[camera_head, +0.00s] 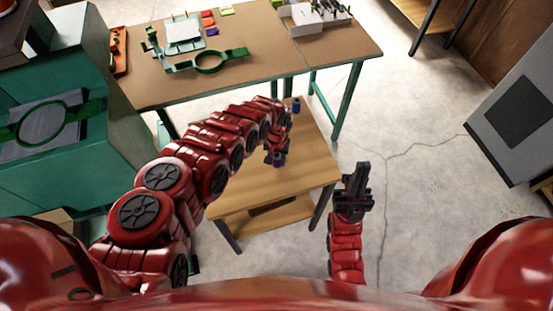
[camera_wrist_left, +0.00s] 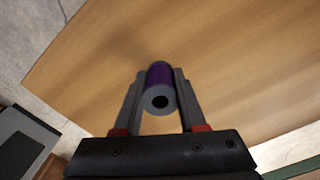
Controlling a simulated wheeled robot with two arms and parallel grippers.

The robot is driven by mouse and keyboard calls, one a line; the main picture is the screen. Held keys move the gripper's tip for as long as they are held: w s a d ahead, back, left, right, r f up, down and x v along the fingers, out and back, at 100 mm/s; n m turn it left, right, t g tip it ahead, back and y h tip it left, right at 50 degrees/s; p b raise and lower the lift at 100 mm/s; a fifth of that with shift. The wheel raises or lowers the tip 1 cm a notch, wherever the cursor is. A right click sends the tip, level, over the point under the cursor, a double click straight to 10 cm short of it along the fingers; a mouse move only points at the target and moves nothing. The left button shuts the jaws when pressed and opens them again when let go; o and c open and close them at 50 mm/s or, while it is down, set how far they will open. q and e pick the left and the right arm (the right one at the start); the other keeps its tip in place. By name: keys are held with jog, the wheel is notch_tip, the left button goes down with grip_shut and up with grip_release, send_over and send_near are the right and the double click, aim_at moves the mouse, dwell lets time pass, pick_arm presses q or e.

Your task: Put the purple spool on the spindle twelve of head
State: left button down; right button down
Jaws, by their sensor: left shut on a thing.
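The purple spool (camera_wrist_left: 160,76) is between the two fingers of my left gripper (camera_wrist_left: 158,95), with its grey hollow end facing the wrist camera. In the head view, my left gripper (camera_head: 275,156) holds it over the small wooden table, and a bit of the purple spool (camera_head: 279,162) shows. My left gripper is shut on it. My right gripper (camera_head: 357,175) is over the bare floor right of the small table, apart from the spool; its jaw gap is unclear. I cannot make out spindle twelve or its head in either view.
The small wooden table (camera_head: 235,202) has a dark blue spool-like piece (camera_head: 296,105) near its far edge. Behind it, a workbench (camera_head: 335,58) carries a green hoop frame (camera_head: 208,61) and a white box (camera_head: 307,20). A green machine (camera_head: 135,120) stands left, a grey cabinet (camera_head: 490,145) right.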

pick_arm(q)
jog(key=shift+f, duration=0.35)
jog(key=shift+f, duration=0.2)
jog(key=shift+c, duration=2.4)
grip_release()
jog(key=shift+r, duration=0.35)
notch_tip(320, 180, up, 12)
jog(key=b, duration=0.1)
jog(key=shift+f, duration=0.2)
